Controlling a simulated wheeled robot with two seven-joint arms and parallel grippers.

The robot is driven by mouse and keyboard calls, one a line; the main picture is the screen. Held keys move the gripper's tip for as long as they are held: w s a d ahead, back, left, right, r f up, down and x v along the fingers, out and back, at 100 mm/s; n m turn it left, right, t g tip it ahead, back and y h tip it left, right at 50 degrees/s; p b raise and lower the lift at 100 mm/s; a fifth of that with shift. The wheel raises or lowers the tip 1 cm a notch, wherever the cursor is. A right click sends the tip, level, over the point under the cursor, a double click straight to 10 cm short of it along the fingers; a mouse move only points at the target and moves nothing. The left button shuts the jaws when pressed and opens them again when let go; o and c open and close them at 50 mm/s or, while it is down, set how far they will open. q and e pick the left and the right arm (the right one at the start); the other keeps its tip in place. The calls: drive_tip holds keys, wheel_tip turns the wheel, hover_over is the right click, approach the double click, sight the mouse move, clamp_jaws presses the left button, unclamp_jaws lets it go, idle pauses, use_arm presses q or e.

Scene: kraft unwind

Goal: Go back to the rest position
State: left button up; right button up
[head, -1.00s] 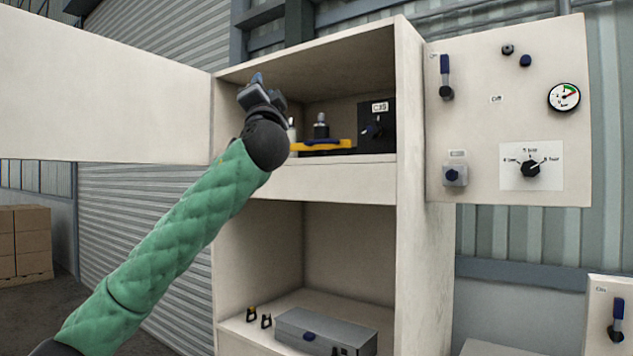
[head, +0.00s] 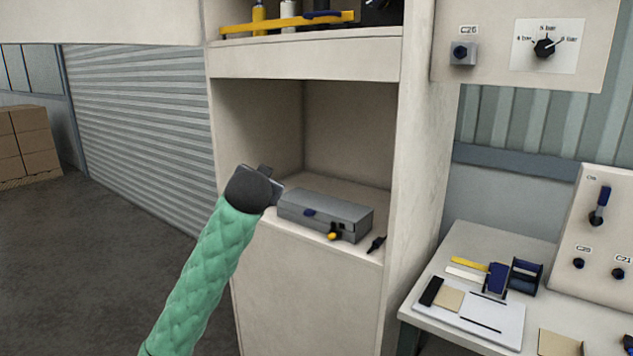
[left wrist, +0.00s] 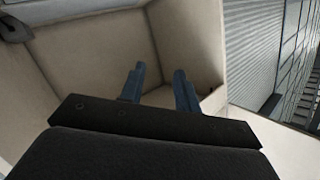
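My left arm comes up from the bottom in the head view. My left gripper (head: 266,176) is at the left front of the cabinet's lower compartment, beside the grey case (head: 325,214). The arm's end hides most of it there. In the left wrist view my left gripper (left wrist: 160,86) shows two blue fingers standing apart with nothing between them. They point towards pale cabinet panels. My right gripper is in neither view.
The cabinet's upper shelf (head: 300,58) holds a yellow-handled tool (head: 285,24) and bottles. Small clips lie before the case. A worktable (head: 470,318) with tools and a control panel (head: 600,240) stand at right. Boxes (head: 25,145) are far left. The floor at left is clear.

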use_arm(q)
drive_tip(key=s+a+f+n+g, duration=0.1)
drive_tip(key=s+f+g, duration=0.2)
drive_tip(key=s+f, duration=0.8)
drive_tip(key=s+a+f+g+h, duration=0.1)
drive_tip(key=s+f+g, duration=0.15)
drive_tip(key=f, duration=1.75)
drive_tip(key=s+a+f+n+g, duration=0.15)
drive_tip(key=s+f, duration=0.55)
drive_tip(key=f, duration=0.8)
drive_tip(key=s+f+g, duration=0.3)
drive_tip(key=s+f, duration=0.9)
drive_tip(key=s, duration=0.4)
drive_tip(key=s+f+g, duration=0.4)
drive_tip(key=s+f, duration=0.7)
drive_tip(key=s, duration=0.6)
drive_tip(key=shift+s+d+f+n+h, duration=0.3)
drive_tip(key=shift+d+f+n, duration=0.05)
drive_tip(key=shift+d+f, duration=0.1)
